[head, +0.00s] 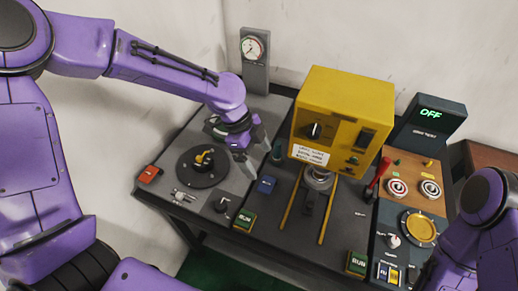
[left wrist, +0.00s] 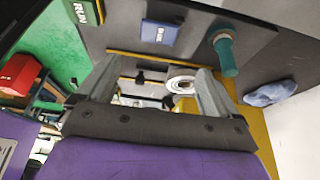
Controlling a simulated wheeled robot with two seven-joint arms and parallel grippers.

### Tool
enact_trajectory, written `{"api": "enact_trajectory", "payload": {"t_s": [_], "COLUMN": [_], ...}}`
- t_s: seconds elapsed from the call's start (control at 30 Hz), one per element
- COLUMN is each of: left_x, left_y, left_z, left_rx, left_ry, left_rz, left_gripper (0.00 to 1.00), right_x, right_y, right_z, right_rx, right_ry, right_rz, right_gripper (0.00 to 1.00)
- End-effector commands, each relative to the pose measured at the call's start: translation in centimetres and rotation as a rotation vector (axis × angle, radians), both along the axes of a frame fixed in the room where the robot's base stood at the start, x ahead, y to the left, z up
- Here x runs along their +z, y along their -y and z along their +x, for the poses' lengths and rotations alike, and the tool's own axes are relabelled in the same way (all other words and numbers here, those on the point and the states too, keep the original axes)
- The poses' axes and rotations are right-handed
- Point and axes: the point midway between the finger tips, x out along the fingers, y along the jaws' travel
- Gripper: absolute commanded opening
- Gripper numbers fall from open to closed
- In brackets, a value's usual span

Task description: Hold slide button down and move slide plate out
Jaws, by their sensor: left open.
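My left gripper (head: 243,160) is open and empty, above the left part of the bench, just left of the small blue button block (head: 265,185). Its two fingers show apart in the left wrist view (left wrist: 158,70). The blue block, probably the slide button, also shows beyond the fingers there (left wrist: 160,33); its label is too small to read surely. The slide plate (head: 309,203) appears as a dark piece between two yellow rails below the yellow machine (head: 345,105). A silvery round part (head: 318,178) sits at its back end. My right gripper is not in view.
A black round plate with a yellow part (head: 203,160) lies left of my gripper. A teal peg (head: 277,152) and a red-handled lever (head: 379,174) stand upright nearby. A gauge post (head: 255,60) rises behind.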

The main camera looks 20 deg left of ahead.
Motion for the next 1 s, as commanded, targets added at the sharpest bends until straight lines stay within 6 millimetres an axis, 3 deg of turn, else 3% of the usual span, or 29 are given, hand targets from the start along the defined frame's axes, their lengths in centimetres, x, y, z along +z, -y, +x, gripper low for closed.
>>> {"api": "enact_trajectory", "payload": {"t_s": [0.4, 0.8, 0.9, 1.0], "left_x": [-7.5, -8.7, -8.7, -8.7], "left_y": [3.2, 3.6, 3.6, 3.6], "left_z": [-0.2, -0.2, -0.2, -0.2], "left_rx": [0.001, 0.005, 0.005, 0.005], "left_ry": [-0.005, -0.002, -0.002, -0.002], "left_rz": [0.002, 0.001, 0.001, 0.001], "left_gripper": [0.94, 0.94, 0.61, 0.35], "right_x": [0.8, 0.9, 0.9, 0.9], "right_y": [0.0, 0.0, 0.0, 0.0], "right_z": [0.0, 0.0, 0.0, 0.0], "right_rx": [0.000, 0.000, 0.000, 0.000], "right_ry": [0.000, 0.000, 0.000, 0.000], "right_rz": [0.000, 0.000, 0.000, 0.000], "right_gripper": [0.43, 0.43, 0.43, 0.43]}}
